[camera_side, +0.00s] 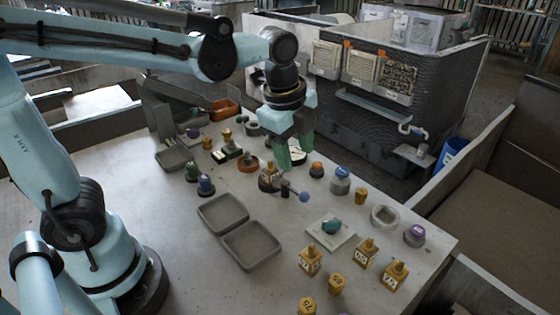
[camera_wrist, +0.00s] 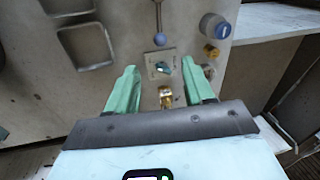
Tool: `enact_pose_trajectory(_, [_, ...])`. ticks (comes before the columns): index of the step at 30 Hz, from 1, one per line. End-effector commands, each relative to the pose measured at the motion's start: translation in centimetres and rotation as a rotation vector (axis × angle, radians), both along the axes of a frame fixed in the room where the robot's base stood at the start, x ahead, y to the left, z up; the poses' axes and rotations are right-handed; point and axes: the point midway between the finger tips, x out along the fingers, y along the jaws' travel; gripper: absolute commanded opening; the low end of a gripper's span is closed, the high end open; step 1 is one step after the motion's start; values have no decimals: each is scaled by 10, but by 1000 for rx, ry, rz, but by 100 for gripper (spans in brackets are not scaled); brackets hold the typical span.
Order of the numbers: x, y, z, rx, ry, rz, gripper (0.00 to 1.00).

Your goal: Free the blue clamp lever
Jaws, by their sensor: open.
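The blue clamp lever (camera_side: 303,196) looks like a dark rod with a blue ball at its end, beside a brass-coloured block (camera_side: 268,181) on the table. In the wrist view the lever's ball (camera_wrist: 160,39) is near the top centre, beyond the fingertips. My gripper (camera_side: 291,161) is above the table, behind the lever in the side view, with green fingers pointing down. In the wrist view my gripper (camera_wrist: 159,68) is open with its fingers spread apart, and nothing is held. The lever's mount is partly cut off in the wrist view.
Two grey trays (camera_side: 277,246) lie left of the lever. A pale plate with a teal piece (camera_side: 331,227) is to its right, and a blue-topped cylinder (camera_side: 340,182) stands nearby. Several brass blocks sit at the front right. The dark housing (camera_side: 370,125) rises behind.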

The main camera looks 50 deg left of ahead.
Motion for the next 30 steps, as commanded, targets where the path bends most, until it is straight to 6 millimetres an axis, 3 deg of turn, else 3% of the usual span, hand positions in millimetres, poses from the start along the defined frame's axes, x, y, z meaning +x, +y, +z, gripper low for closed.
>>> enact_pose_trajectory(8, [6, -3, -11, 19, 19, -72, 52])
enact_pose_trajectory(30, [24, -2, -108, 17, 16, -68, 52])
